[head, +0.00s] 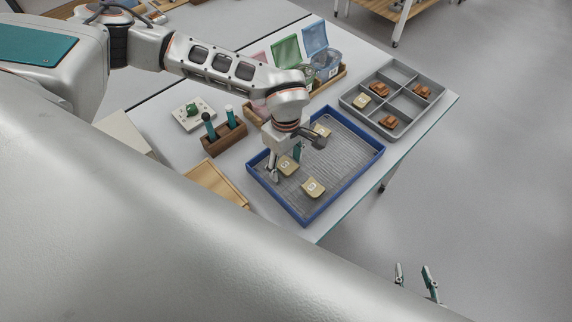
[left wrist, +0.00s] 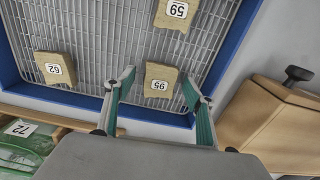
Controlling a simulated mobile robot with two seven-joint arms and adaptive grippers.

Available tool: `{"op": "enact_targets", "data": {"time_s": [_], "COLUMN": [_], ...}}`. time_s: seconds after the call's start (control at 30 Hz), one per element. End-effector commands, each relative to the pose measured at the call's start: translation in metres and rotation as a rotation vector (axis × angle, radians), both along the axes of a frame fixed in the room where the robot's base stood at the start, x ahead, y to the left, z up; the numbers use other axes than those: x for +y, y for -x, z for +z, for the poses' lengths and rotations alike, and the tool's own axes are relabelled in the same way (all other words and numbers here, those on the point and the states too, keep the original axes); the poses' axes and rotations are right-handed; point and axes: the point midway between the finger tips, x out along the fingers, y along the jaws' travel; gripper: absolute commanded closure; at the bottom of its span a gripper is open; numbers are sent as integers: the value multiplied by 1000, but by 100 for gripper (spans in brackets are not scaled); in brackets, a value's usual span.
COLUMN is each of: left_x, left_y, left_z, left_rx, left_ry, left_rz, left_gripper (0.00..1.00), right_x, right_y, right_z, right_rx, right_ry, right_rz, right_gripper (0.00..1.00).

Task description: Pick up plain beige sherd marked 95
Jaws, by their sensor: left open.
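The plain beige sherd marked 95 (left wrist: 158,88) lies on the wire mesh of the blue tray (head: 344,198), near one tray wall. It also shows in the head view (head: 289,167), partly behind my gripper. My left gripper (left wrist: 158,76) is open above it, with the sherd seen between the two fingers; contact is not visible. In the head view the left gripper (head: 284,163) points down into the tray. My right gripper (head: 415,277) is open and empty at the lower right, away from the table.
Beige sherds 62 (left wrist: 54,68) and 59 (left wrist: 175,12) lie in the tray nearby. A wooden tool rack (head: 224,140) stands beside the tray. A grey divided box (head: 397,68) with several sherds and coloured bag boxes (head: 318,50) stand beyond.

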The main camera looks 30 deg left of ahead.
Motion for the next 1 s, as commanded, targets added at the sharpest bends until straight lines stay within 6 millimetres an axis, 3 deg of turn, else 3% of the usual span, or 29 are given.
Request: {"op": "enact_targets", "data": {"time_s": [0.17,0.33,0.37,0.77,1.0], "left_x": [0,0,0,0,0], "left_y": [0,0,0,-1,-2], "left_z": [0,0,0,4,30], "left_rx": [-1,-1,-1,-2,-5], "left_ry": [0,0,0,1,1], "left_rz": [0,0,0,0,0], "left_gripper": [46,85,88,88,88], "right_x": [0,0,0,0,0], "right_y": [-1,-1,-1,0,0], "right_z": [1,1,1,1,0], "right_rx": [-2,-2,-2,-1,0], "right_ry": [-1,-1,-1,0,0], "right_rz": [0,0,0,0,0], "right_gripper": [60,60,60,60,60]}}
